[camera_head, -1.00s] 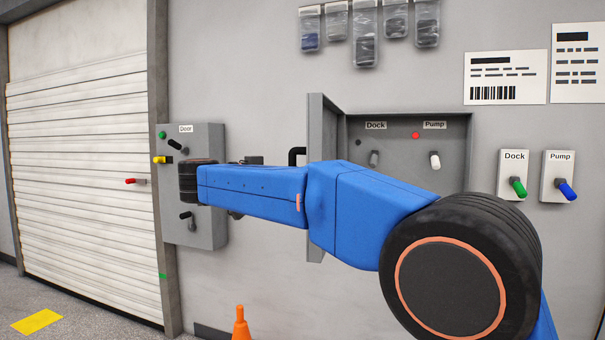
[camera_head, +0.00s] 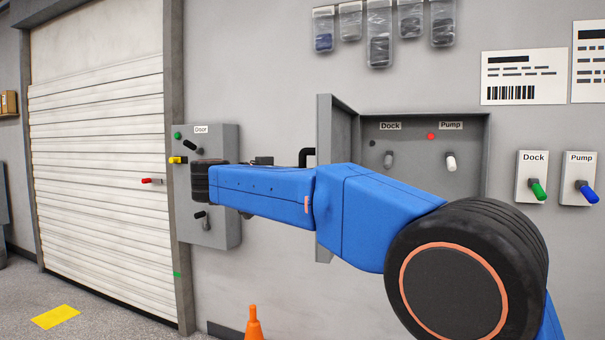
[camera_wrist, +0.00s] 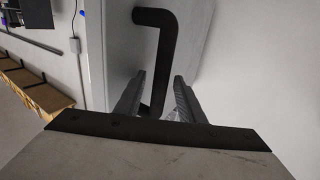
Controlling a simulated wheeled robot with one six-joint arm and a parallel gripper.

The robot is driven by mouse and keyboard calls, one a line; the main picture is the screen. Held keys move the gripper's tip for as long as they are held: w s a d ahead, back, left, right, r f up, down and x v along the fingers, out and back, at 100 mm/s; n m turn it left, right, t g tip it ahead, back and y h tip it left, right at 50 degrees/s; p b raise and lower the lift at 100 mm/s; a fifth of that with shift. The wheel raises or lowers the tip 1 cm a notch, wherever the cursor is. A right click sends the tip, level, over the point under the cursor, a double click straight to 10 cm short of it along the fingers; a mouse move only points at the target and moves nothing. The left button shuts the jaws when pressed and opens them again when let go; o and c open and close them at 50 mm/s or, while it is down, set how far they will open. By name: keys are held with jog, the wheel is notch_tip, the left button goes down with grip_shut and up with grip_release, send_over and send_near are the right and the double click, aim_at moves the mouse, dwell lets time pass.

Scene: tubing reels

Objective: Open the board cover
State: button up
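The board cover (camera_head: 325,135) is a grey panel hinged at the left side of the grey board box (camera_head: 425,118). It stands swung out from the wall, with the box's inside visible. In the wrist view the handle (camera_wrist: 153,45) runs down between the two fingers of my gripper (camera_wrist: 158,98). The fingers are apart, with a visible gap between the handle and the right finger. The head view does not show the fingers clearly.
Inside the box are Dock (camera_head: 389,160) and Pump (camera_head: 451,162) switches and a red light (camera_head: 430,136). A Door panel (camera_head: 225,225) with projecting levers is on the wall behind my arm at left. An orange cone (camera_head: 253,325) stands below.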

jog(key=v, duration=1.7)
jog(key=shift+a, duration=0.2)
jog(key=shift+s+a+r, duration=0.1)
jog(key=shift+s, duration=0.1)
